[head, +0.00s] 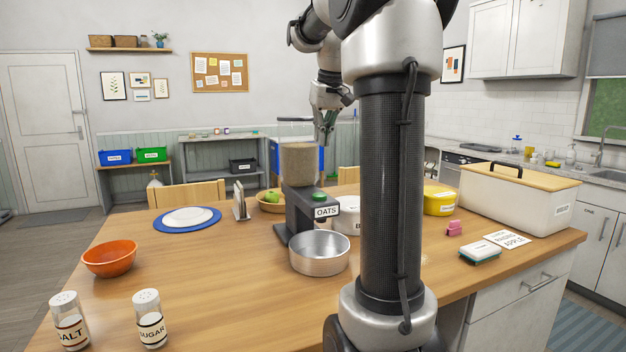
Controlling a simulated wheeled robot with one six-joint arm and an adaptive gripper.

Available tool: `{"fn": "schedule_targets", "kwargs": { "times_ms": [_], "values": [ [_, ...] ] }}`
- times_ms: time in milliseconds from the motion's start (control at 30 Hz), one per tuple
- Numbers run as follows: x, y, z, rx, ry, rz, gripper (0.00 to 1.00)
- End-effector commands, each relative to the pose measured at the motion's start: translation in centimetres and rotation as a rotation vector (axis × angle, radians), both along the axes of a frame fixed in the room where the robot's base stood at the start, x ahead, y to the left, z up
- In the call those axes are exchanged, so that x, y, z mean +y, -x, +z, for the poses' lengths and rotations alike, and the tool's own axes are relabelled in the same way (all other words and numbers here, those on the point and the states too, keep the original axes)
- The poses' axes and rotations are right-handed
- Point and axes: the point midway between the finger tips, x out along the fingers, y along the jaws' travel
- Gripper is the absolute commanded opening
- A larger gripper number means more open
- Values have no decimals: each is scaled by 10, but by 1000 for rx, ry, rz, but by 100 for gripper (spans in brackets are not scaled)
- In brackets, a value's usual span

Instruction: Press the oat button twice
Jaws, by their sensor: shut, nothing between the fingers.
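The oat dispenser (297,210) stands on the wooden table, with a dark body, a tan cylinder on top and a white label reading OATS. Its green button (320,197) is on the top of the front part, just above the label. A silver metal bowl (319,254) stands at the front of the dispenser, below the labelled part. My gripper (324,141) is shut and empty, pointing down. In the picture it shows above the button and beside the top of the tan cylinder; I cannot tell its exact distance from them.
My arm hides part of the table. An orange bowl (110,258), a salt shaker (69,321), a sugar shaker (150,319) and a plate on a blue mat (166,226) are at left. A bread box (513,205) and yellow container (439,202) are at right. The front middle is clear.

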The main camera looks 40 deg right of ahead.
Motion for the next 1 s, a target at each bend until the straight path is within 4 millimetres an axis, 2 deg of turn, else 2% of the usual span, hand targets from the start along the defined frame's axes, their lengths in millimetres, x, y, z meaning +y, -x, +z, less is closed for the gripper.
{"fn": "schedule_targets", "kwargs": {
  "times_ms": [400, 533, 667, 1000],
  "values": [
    [2, 4, -2, 18, -2, 22, 0],
    [2, 1, -11, 21, -3, 22, 0],
    [0, -4, -31, 22, -4, 23, 0],
    [-5, -24, -100, 22, -3, 22, 0]
  ]
}}
